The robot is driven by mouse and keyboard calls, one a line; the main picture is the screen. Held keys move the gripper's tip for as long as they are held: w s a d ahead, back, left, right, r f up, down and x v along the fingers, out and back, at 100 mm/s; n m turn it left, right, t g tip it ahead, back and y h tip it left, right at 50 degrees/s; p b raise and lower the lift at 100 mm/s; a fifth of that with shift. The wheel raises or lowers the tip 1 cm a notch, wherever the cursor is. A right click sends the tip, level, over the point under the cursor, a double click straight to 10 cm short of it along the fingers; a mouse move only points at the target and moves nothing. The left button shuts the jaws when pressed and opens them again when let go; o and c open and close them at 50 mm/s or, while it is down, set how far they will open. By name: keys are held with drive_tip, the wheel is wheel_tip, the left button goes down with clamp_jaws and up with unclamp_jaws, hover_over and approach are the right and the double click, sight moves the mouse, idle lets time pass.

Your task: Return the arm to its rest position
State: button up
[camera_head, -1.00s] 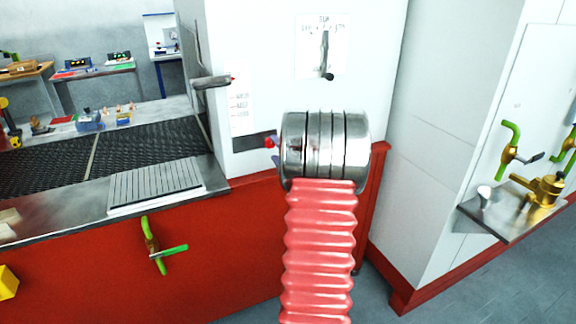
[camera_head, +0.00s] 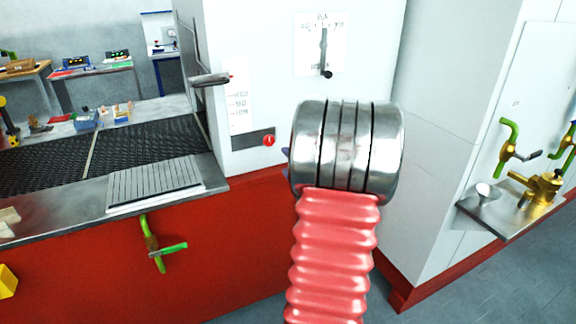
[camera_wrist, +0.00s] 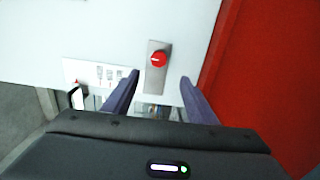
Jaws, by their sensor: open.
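My arm, with red bellows and a silver ringed wrist, rises in front of the white cabinet in the head view. My gripper (camera_wrist: 160,77) shows in the wrist view as two purple fingers spread apart, with nothing between the tips. In the head view the wrist hides nearly all of the gripper; only a purple sliver shows at its left edge. Beyond the fingers is a red knob (camera_wrist: 158,59) on a grey plate. It also shows in the head view (camera_head: 269,140), left of my wrist and apart from it.
The white cabinet (camera_head: 255,60) carries a lever dial (camera_head: 324,50) above the knob. A black mesh belt (camera_head: 150,145) lies left. A green-handled valve (camera_head: 155,244) sits on the red front panel. A metal shelf with a brass valve (camera_head: 545,187) juts out at right. Grey floor lies at lower right.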

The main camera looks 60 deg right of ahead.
idle(0.4)
drive_tip(key=s+d+f+m+g, duration=0.3)
drive_tip(key=s+f+m+g, duration=0.3)
drive_tip(key=f, duration=0.4)
drive_tip(key=s+a+f+m+g+y, duration=0.2)
drive_tip(key=s+a+m+g, duration=0.15)
drive_tip(key=a+m, duration=0.35)
drive_tip(key=a+r+y, duration=0.2)
drive_tip(key=a+r, duration=0.2)
drive_tip(key=a, duration=1.1)
drive_tip(key=a+r+y, duration=0.2)
drive_tip(key=a+r, duration=0.3)
drive_tip(key=a, duration=1.1)
drive_tip(key=a+r+n+y, duration=0.1)
drive_tip(key=a+r+y, duration=0.2)
drive_tip(key=a, duration=1.3)
wheel_tip(320, 180, up, 2)
drive_tip(key=shift+a+r, duration=0.25)
